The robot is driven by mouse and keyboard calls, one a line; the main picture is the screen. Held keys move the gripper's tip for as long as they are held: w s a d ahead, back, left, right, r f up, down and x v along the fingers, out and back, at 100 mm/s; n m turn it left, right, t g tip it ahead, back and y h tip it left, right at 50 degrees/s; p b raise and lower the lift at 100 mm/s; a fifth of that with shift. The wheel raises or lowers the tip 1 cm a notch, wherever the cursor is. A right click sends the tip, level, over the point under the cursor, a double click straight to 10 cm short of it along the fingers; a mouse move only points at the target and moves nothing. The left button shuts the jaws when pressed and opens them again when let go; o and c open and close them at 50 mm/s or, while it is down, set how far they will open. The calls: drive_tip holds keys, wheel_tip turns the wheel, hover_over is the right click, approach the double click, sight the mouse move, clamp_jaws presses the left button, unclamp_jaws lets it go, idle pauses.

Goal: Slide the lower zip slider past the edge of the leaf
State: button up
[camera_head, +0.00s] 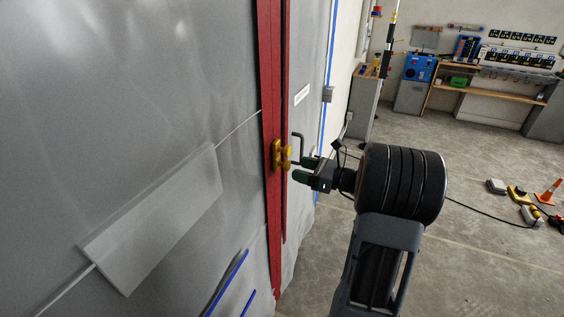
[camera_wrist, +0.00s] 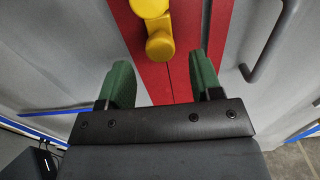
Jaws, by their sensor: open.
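A yellow zip slider (camera_head: 277,155) sits on the red zip strip (camera_head: 272,220), which runs down the grey sheet leaf (camera_head: 200,90). In the wrist view, a yellow body (camera_wrist: 150,8) is cut off at the top edge, with a rounded yellow knob (camera_wrist: 160,44) below it. I cannot tell whether a second slider is present. My gripper (camera_head: 304,168) is just right of the slider. In the wrist view, my gripper (camera_wrist: 162,76) has its green fingers spread either side of the red strip. The knob is above the gap, and nothing is between the fingers.
A grey bar handle (camera_head: 299,136) stands out close to the slider and my gripper; it also shows in the wrist view (camera_wrist: 272,45). A blue-edged flap (camera_head: 228,283) is low on the sheet. The floor (camera_head: 470,215) at the right is mostly open, with a traffic cone (camera_head: 548,192).

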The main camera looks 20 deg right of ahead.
sight(289, 166)
drive_tip(key=shift+p+x, duration=0.3)
drive_tip(key=shift+x, duration=3.2)
clamp_jaws()
